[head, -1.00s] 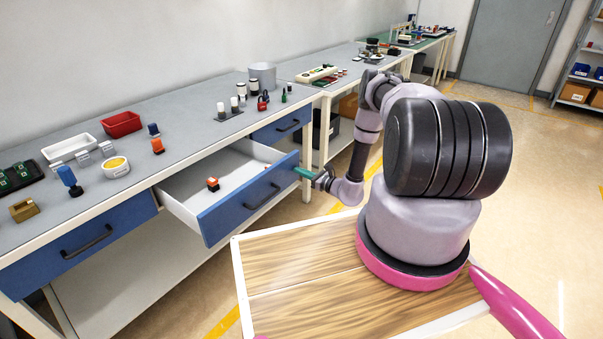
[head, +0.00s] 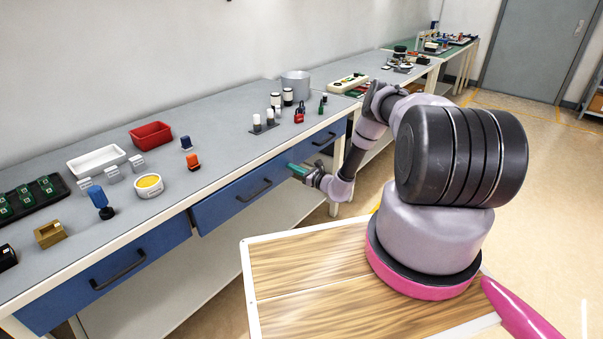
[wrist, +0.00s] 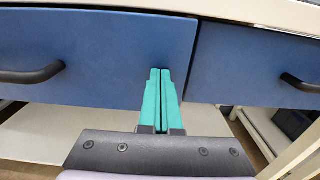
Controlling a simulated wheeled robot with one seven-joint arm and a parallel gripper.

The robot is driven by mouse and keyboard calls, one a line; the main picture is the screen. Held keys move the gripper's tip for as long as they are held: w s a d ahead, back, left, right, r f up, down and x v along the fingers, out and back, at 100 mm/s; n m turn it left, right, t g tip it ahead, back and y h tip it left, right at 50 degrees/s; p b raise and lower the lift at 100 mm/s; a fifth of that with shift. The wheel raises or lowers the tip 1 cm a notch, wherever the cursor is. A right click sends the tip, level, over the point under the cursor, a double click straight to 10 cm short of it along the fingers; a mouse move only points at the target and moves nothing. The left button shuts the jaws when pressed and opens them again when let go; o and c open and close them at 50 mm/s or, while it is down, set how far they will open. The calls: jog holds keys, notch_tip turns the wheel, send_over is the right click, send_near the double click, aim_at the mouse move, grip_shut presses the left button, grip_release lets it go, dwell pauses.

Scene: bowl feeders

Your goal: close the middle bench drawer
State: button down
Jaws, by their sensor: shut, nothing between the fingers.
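The middle bench drawer (head: 225,204) has a blue front with a dark bar handle (head: 254,190). In the head view its front lies about flush with the drawers on either side, and its inside is hidden.
The left drawer (head: 105,279) and right drawer (head: 319,141) are shut. The bench top (head: 225,151) holds a red bin (head: 151,135), a white tray (head: 96,160), a grey pot (head: 295,84) and several small parts. Open floor lies on the right.

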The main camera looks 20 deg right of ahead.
jog(key=x, duration=0.3)
jog(key=shift+w+a, duration=0.1)
jog(key=shift+w, duration=0.05)
jog(key=shift+w+a+r, duration=0.15)
jog(key=shift+w+r, duration=0.05)
jog(key=shift+w, duration=0.05)
